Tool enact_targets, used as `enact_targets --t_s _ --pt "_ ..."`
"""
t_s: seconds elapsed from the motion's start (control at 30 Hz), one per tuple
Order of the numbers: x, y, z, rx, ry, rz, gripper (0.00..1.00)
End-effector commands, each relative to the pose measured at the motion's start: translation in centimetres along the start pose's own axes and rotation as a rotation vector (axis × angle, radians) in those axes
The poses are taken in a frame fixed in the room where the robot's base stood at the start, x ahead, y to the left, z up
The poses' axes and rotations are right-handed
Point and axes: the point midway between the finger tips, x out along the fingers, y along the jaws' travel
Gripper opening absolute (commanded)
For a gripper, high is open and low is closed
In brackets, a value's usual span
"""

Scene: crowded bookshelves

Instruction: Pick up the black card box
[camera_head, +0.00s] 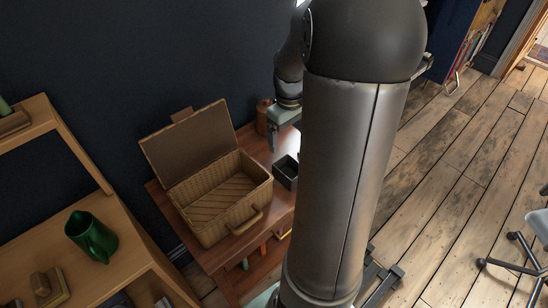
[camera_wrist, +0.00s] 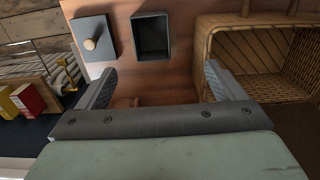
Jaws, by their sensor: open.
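The black card box (camera_head: 286,171) is a small dark open-topped box on the reddish-brown wooden table, right of the wicker basket. In the wrist view the black card box (camera_wrist: 153,37) lies beyond my fingertips, near the middle, with its open top facing the camera. My gripper (camera_wrist: 160,82) is open, with its two fingers apart and nothing between them. In the head view my gripper (camera_head: 273,140) hangs above the table, a little behind and left of the box, not touching it. My arm hides part of the table.
An open wicker basket (camera_head: 204,232) stands close left of the box. A grey panel with a round knob (camera_wrist: 91,44) lies beside the box in the wrist view. A brown pot (camera_head: 262,117) stands at the table's back. A green pitcher (camera_head: 88,235) stands on the left shelf.

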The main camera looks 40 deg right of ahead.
Motion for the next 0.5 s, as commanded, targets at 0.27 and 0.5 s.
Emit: enact_targets --t_s 0.27,0.5 --pt "4.2 1.3 0.1 -0.004 0.0 -0.01 0.89" --pt "9.4 1.2 0.1 -0.004 0.001 -0.009 0.89"
